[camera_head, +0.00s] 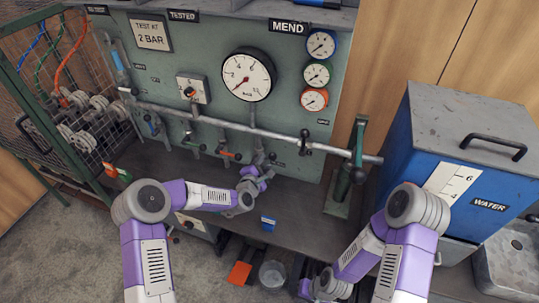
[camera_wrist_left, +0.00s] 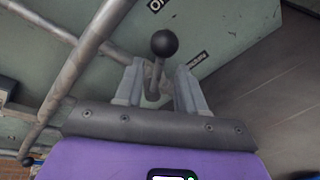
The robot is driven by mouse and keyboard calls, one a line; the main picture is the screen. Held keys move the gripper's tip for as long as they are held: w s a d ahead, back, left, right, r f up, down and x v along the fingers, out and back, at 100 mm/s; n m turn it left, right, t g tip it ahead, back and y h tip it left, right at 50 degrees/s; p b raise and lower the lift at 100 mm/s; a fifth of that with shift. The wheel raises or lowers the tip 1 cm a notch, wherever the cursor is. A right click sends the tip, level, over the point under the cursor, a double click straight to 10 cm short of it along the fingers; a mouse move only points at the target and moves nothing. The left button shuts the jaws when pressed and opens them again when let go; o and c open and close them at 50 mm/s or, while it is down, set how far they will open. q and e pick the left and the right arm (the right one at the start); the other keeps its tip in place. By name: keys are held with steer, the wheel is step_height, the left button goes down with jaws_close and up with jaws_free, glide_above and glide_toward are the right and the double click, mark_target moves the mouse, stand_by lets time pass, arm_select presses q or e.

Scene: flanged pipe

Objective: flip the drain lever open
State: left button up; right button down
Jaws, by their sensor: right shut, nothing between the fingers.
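A lever with a black ball knob (camera_wrist_left: 164,43) on a metal stem stands out from the green panel in the left wrist view. My left gripper (camera_wrist_left: 160,84) is open. Its two grey fingers stand apart on either side of the stem, and the knob shows beyond their tips. Whether a finger touches the stem I cannot tell. In the head view my left gripper (camera_head: 263,167) is at the panel's lower middle, below the horizontal pipe (camera_head: 235,124), and largely hides the lever. My right gripper (camera_head: 306,289) is low near the bottom edge, shut and empty, away from the panel.
Several other levers hang on the panel, one with a red handle (camera_head: 229,155). A blue water tank (camera_head: 450,170) stands right, a wire cage (camera_head: 70,110) left. A bucket (camera_head: 272,274) is on the floor.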

mark_target(267, 158)
arm_select(q)
steer(key=b+x, duration=0.1)
steer(key=x, duration=0.5)
steer(key=shift+w+d, duration=0.15)
steer(key=shift+w, duration=0.15)
steer(key=c, duration=0.7)
jaws_close()
steer(key=shift+r, duration=0.1)
